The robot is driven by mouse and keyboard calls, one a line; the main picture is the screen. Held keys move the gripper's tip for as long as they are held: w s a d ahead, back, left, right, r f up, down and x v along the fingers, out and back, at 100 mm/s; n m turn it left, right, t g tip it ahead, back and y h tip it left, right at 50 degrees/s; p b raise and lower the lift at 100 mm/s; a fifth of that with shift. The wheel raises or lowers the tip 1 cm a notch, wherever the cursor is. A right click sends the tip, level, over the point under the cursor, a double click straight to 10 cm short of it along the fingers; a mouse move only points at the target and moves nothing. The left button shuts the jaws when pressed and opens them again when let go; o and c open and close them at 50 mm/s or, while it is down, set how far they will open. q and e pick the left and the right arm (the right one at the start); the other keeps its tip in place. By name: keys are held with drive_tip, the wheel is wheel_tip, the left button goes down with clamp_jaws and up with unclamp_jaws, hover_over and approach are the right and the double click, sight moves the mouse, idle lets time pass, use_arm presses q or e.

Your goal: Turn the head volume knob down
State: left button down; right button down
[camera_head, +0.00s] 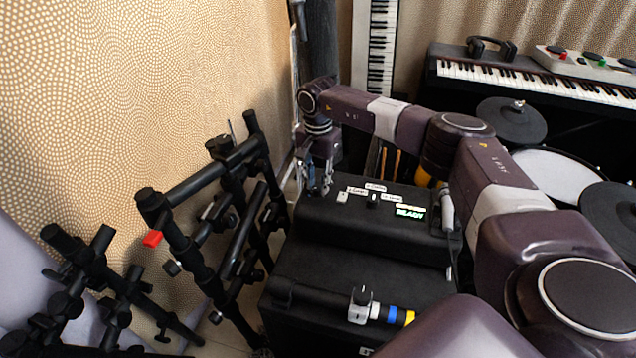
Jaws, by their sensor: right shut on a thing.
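A black amp head (330,236) sits on a larger black cabinet (340,268) in the middle of the view. Its top carries small white labels, a small light switch (342,197), a dark control (373,199) and a lit green display (409,212). The label text is too small to read surely. My right gripper (320,188) points down at the back left of the amp head's top. It is shut on a small knob there, which the fingers mostly hide. My left gripper is not in view.
Black stand frames (200,190) with a red tip stand left of the amp. A capped cylinder (447,208) stands at the amp's right edge. A jack with blue and yellow bands (385,312) lies in front. Drum pads (512,122) and keyboards (540,82) are behind right.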

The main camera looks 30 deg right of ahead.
sight(318, 187)
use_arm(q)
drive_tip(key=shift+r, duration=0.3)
use_arm(e)
drive_tip(key=shift+n, duration=0.5)
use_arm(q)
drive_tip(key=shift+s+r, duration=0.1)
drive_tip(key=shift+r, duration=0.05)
use_arm(e)
drive_tip(key=c, duration=1.7)
unclamp_jaws()
drive_tip(key=shift+o, duration=0.2)
wheel_tip(318, 187, up, 12)
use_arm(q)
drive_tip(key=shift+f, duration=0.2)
